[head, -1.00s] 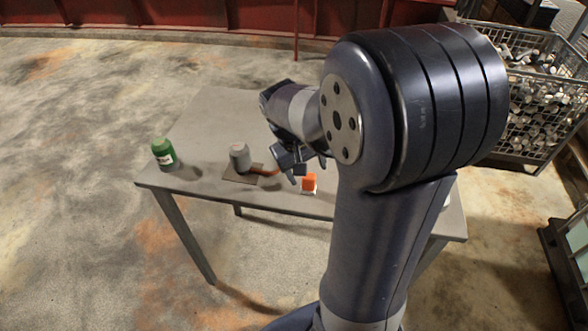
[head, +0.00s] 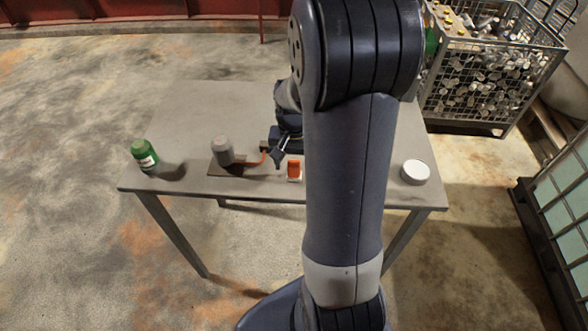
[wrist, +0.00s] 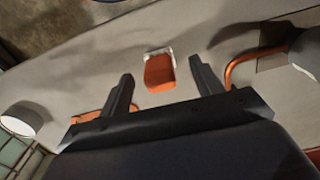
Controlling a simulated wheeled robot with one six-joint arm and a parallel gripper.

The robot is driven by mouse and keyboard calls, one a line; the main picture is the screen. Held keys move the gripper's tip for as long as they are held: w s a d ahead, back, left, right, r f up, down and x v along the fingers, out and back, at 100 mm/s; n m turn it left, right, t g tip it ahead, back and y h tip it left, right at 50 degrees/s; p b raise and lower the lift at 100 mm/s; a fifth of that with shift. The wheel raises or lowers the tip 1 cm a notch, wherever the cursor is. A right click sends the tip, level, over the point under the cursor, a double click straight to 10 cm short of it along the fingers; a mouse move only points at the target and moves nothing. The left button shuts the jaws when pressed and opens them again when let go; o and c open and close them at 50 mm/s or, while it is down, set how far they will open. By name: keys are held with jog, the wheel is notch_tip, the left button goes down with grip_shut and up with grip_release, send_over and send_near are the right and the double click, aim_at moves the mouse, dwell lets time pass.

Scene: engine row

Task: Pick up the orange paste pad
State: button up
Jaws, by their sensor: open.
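The orange paste pad (head: 294,169) is a small orange block with a white edge, near the front edge of the grey table (head: 190,110). In the wrist view the pad (wrist: 159,73) shows in the gap between my fingertips, apart from both. My gripper (head: 280,155) is open and empty, just behind and left of the pad in the head view; my arm hides part of it. Both fingers of the gripper (wrist: 161,70) show in the wrist view. Its height above the table is hard to tell.
A grey cylinder (head: 222,151) on a brown plate with a bent red rod (head: 254,162) stands left of the pad. A green bottle (head: 144,156) is farther left. A white round tub (head: 415,171) is at the right. A wire crate (head: 485,75) stands behind right.

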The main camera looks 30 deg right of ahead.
aim_at(294, 171)
jog(key=shift+f, duration=1.85)
jog(key=shift+c, duration=0.3)
jog(key=c, duration=1)
notch_tip(294, 171, up, 10)
jog(key=shift+r, duration=0.1)
